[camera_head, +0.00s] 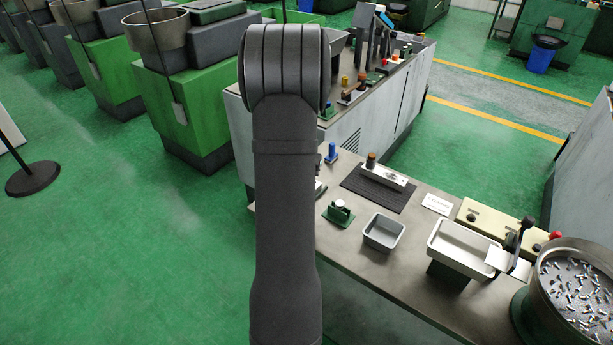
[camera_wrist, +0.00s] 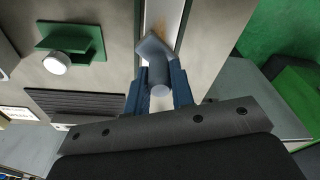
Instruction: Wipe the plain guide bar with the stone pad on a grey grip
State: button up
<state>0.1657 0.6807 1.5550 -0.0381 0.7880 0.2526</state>
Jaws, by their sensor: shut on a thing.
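In the wrist view my gripper (camera_wrist: 160,88) has its two blue fingers shut on the grey grip (camera_wrist: 160,76). The pad (camera_wrist: 154,47) shows as a tilted grey block at the grip's far end. Just beyond it a pale metal guide bar (camera_wrist: 163,12) runs up the picture, with a brownish smear along it. The pad overlaps the bar in this view; I cannot tell whether they touch.
A green stand with a white knob (camera_head: 340,212) and a grey tray (camera_head: 383,232) stand on the bench (camera_head: 345,255). Behind them lies a ribbed dark mat (camera_head: 404,204) bearing a metal block with a brown knob (camera_head: 388,175). A blue piece (camera_head: 332,153) stands nearby.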

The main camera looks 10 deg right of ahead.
jog(key=s+a, duration=0.2)
jog(key=s, duration=0.1)
jog(key=shift+a, duration=0.4)
jog(key=shift+a+r, duration=0.1)
jog(key=shift+r, duration=0.1)
notch_tip(320, 180, up, 8)
jog(key=shift+f, duration=0.2)
dwell(0.5)
